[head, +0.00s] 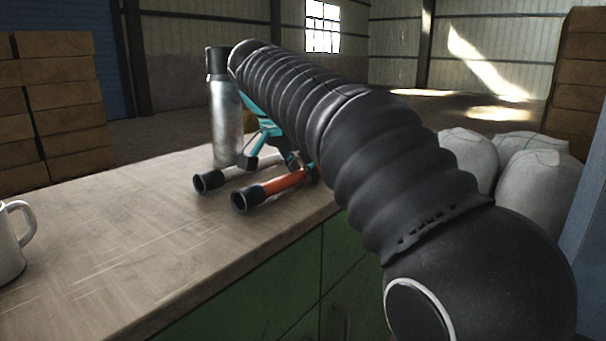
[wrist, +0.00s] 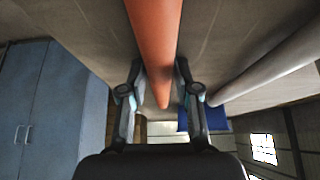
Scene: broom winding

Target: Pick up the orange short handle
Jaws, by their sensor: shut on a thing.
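The orange short handle (head: 285,183) has a black end cap and lies low over the worktop near its right edge; I cannot tell whether it touches the surface. In the wrist view, the orange handle (wrist: 155,35) runs lengthwise between the two fingers. My gripper (wrist: 158,78) is shut on it, one finger on each side. In the head view my gripper (head: 288,158) is partly hidden behind my dark arm, which also covers the handle's far end. A grey handle (head: 226,176) with black ends lies beside the orange one, apart from it; it also shows in the wrist view (wrist: 265,75).
A grey metal bottle (head: 224,120) stands upright just behind the handles. A white mug (head: 12,240) is at the left edge of the worktop (head: 130,235). The worktop between mug and handles is clear. Pale sacks (head: 535,185) stand at the right, beyond the worktop.

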